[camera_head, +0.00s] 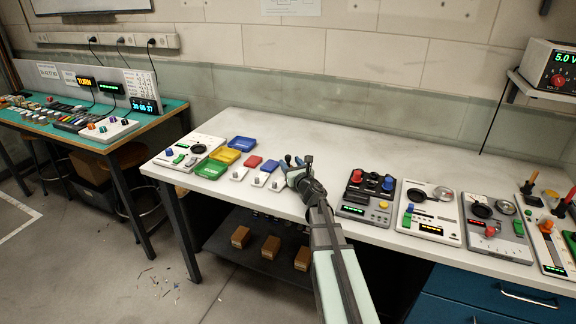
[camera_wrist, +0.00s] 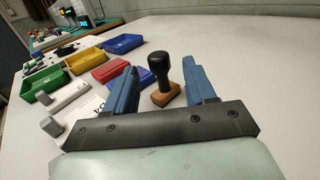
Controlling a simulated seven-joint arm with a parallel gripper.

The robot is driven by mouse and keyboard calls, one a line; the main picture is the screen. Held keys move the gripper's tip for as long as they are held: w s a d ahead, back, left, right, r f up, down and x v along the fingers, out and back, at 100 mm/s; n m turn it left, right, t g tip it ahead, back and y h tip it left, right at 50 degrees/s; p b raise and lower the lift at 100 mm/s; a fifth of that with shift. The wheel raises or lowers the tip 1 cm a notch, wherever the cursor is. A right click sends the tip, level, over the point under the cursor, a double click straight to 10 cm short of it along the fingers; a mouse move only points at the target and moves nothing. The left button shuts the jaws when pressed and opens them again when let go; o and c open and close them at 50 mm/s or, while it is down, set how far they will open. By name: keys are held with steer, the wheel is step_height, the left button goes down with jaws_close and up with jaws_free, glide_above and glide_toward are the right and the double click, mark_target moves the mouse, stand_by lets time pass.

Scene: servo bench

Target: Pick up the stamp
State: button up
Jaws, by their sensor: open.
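The stamp (camera_wrist: 160,70) has a black rounded handle and a wooden block base, and stands upright on the pale bench top in the wrist view. My gripper (camera_wrist: 160,68) is open, with one blue finger on each side of the stamp in that picture. Gaps show between the stamp and both fingers, and I cannot tell how far in front of the fingertips it stands. In the head view my gripper (camera_head: 293,160) is low over the bench, and the stamp cannot be made out clearly there.
Left of my gripper are a red pad (camera_head: 253,162), a blue pad (camera_head: 270,166), and blue (camera_head: 242,144), yellow (camera_head: 225,155) and green (camera_head: 211,169) trays. A dark control box (camera_head: 367,195) stands to the right. The bench (camera_head: 330,135) behind my gripper is clear.

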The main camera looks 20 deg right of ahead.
mark_target(289, 161)
steer(key=w, duration=0.3)
steer(key=shift+w, duration=0.15)
steer(key=shift+c, duration=0.2)
jaws_close()
steer(key=shift+r, duration=5)
